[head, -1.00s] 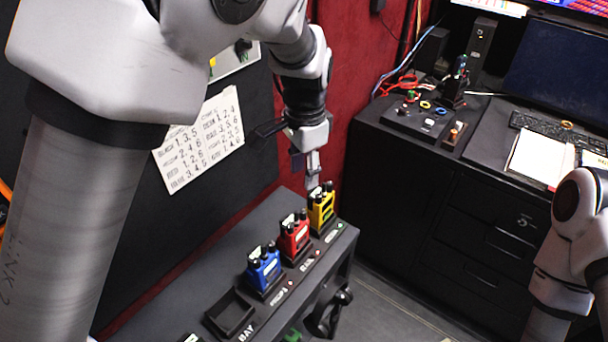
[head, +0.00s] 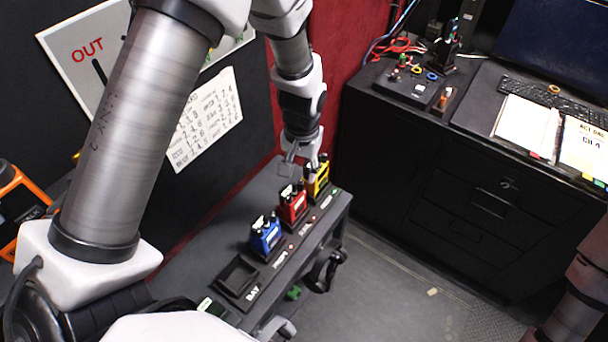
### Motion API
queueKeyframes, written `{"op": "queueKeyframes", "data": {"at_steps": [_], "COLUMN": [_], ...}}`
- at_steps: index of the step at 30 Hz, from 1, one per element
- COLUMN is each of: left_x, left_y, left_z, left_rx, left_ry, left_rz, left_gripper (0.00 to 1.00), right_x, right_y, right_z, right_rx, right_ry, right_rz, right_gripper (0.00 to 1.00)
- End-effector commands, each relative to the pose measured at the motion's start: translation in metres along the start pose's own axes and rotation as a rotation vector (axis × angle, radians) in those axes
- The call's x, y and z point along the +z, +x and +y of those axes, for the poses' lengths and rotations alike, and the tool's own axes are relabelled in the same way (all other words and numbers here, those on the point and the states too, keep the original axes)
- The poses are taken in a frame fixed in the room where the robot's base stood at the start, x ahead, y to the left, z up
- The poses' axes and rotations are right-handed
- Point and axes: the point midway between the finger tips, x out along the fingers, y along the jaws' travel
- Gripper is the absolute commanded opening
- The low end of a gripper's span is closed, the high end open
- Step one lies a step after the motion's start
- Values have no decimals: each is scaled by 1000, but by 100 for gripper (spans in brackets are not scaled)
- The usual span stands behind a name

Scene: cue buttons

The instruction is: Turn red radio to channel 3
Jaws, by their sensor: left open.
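The red radio (head: 292,206) stands upright in the charging rack (head: 318,222) on the bench, between the blue radio (head: 265,236) and the yellow radio (head: 317,178). My left gripper (head: 303,166) is open and empty, pointing down just above and behind the red and yellow radios. I cannot tell whether a fingertip touches the yellow radio's top. The red radio's knobs are too small to read. My right gripper is out of view; only part of my right arm shows at the lower right edge.
An empty bay (head: 238,277) is left of the blue radio. A paper list of numbers (head: 206,118) hangs on the dark panel behind. A black drawer cabinet (head: 430,190) with an open binder (head: 530,128) stands at right. A headset (head: 326,266) hangs at the bench's front.

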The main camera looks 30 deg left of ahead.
Motion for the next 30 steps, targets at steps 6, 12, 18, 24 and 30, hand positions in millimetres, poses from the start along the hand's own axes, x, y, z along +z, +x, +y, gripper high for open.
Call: {"op": "queueKeyframes", "data": {"at_steps": [6,12,18,24,30], "left_x": [0,-1,-1,0,0], "left_y": [36,47,47,47,47], "left_z": [0,0,0,0,0], "left_rx": [0,1,0,0,0], "left_ry": [0,0,0,1,14], "left_rz": [-4,1,1,1,1], "left_gripper": [42,42,13,0,0], "right_x": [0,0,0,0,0], "right_y": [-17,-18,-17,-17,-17], "right_z": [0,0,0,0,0], "right_rx": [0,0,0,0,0], "right_ry": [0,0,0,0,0], "right_rz": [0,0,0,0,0], "right_gripper": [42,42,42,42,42]}}
